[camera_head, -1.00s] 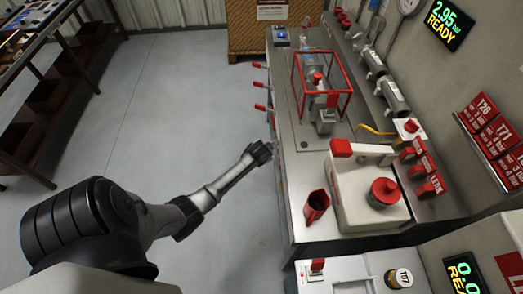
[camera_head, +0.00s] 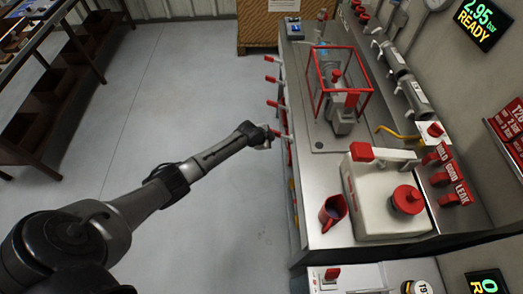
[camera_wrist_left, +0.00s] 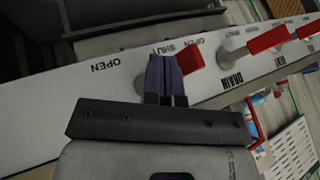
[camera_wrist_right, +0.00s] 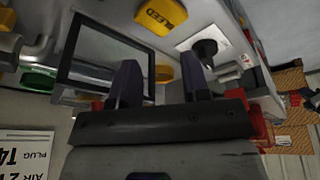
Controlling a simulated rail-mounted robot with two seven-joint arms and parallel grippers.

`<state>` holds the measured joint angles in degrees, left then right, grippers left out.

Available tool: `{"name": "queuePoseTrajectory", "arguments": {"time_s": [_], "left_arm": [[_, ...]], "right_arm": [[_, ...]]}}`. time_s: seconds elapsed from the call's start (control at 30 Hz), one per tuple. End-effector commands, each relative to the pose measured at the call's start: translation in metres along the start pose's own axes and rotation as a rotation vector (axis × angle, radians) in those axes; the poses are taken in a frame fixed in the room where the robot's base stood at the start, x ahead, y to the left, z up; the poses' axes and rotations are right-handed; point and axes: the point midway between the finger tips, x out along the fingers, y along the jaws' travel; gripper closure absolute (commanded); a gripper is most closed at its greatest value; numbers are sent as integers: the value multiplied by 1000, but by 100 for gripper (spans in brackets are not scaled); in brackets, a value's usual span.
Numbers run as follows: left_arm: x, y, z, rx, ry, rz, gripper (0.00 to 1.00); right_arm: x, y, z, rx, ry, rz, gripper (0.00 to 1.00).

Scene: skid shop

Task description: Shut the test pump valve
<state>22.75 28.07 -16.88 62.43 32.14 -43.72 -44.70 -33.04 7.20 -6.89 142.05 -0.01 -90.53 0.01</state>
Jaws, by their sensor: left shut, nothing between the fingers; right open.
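My left gripper (camera_head: 266,137) is shut and empty, beside the nearest of several red lever handles (camera_head: 280,134) on the bench's left side. In the left wrist view its fingers (camera_wrist_left: 166,80) are together, just in front of a red handle (camera_wrist_left: 188,60); I cannot tell whether they touch it. "OPEN" and "SHUT" are printed on the pale panel (camera_wrist_left: 60,108) around it. The handle's own name label is not visible, so I cannot confirm it is the test pump valve. My right gripper (camera_wrist_right: 163,85) is open and empty in its wrist view and is outside the head view.
A neighbouring red handle (camera_wrist_left: 268,40) sits by the "DRAIN" label. The bench top holds a red-framed cage (camera_head: 340,85), a white tank (camera_head: 385,200) and a red jug (camera_head: 333,211). Open floor (camera_head: 190,85) lies left of the bench. A dark-framed panel (camera_wrist_right: 118,62) is close to my right gripper.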

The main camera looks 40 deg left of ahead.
Motion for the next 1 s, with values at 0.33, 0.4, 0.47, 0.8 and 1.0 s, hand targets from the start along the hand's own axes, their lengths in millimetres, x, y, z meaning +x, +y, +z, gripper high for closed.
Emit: {"name": "queuePoseTrajectory", "arguments": {"time_s": [0.33,0.4,0.47,0.8,1.0], "left_arm": [[10,-14,-3,6,2,3,100],[11,-16,-3,5,2,4,100],[12,-17,-3,5,1,4,100],[14,-20,-1,5,-3,4,100],[14,-19,0,5,-5,4,100]], "right_arm": [[13,-1,6,1,-3,-2,57],[14,-2,6,3,-3,-3,57],[15,-2,6,4,-4,-4,57],[17,-4,7,8,-3,-7,57],[17,-4,7,8,-3,-7,57]]}}
